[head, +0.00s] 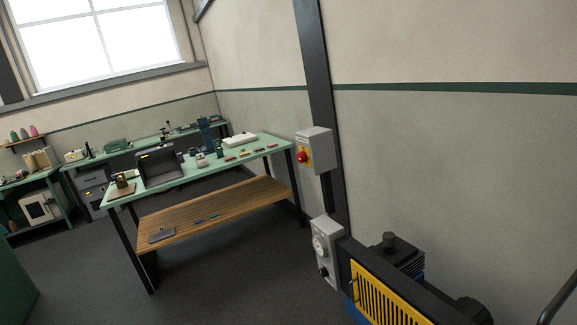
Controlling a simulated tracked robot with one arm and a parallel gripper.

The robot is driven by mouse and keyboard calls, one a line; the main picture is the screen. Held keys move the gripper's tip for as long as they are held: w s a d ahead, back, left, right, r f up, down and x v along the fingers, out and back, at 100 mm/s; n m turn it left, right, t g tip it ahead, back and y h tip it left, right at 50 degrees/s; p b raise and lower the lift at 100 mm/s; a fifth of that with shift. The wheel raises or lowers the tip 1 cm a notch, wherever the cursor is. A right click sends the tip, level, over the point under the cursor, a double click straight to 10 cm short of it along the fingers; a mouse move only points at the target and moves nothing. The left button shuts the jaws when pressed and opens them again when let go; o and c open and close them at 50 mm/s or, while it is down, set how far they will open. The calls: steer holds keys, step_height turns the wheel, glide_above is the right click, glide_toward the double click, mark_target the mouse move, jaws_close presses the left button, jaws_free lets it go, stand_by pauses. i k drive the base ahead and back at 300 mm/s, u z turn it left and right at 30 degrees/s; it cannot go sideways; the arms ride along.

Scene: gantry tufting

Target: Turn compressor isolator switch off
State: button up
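A grey box with a red knob on a yellow plate, which looks like the isolator switch (303,156), is mounted on a dark upright post right of centre. The knob's exact setting is too small to tell. Below it, a second grey box (325,250) carries a round pale dial and a dark knob. The compressor (385,297), with a yellow slatted guard, dark motor parts and some blue, stands at the bottom right and is cut off by the frame. My gripper is not in view.
A green-topped workbench (205,165) with a wooden lower shelf (215,212) stands left of the post, holding tools and small items. More benches line the back wall under a window. Dark floor (220,285) is clear in front. A green surface (15,285) edges the lower left.

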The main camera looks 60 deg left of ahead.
mark_target(301, 157)
steer(key=u, duration=1.7)
steer(key=i, duration=0.7)
steer(key=u, duration=0.75)
steer(key=i, duration=1.6)
steer(key=z, duration=0.5)
